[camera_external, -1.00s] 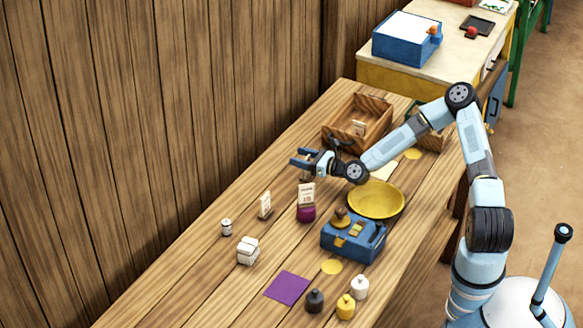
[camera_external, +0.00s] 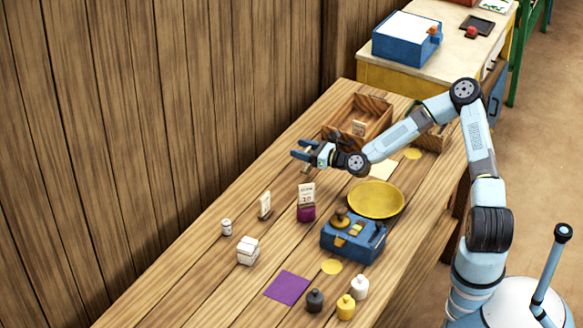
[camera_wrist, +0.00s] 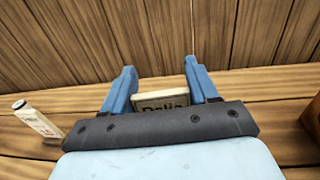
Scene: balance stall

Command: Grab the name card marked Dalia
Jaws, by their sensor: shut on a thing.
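A cream name card (camera_wrist: 160,99) with dark lettering that reads like "Dalia" shows in the wrist view; its lower part is hidden behind my gripper's dark palm edge. My gripper (camera_wrist: 159,80) has its two blue fingers on either side of this card and is shut on it. In the external view my gripper (camera_external: 300,154) is over the far side of the wooden table, near the open wooden box. Only a small part of the held card shows there, below the fingers.
A wooden box (camera_external: 379,128) with a card in it stands behind my gripper. A card on a purple base (camera_external: 306,213), another pale card (camera_external: 265,206), a yellow bowl (camera_external: 376,193) and a blue device (camera_external: 352,247) stand nearer. A plank wall (camera_external: 180,90) borders the table.

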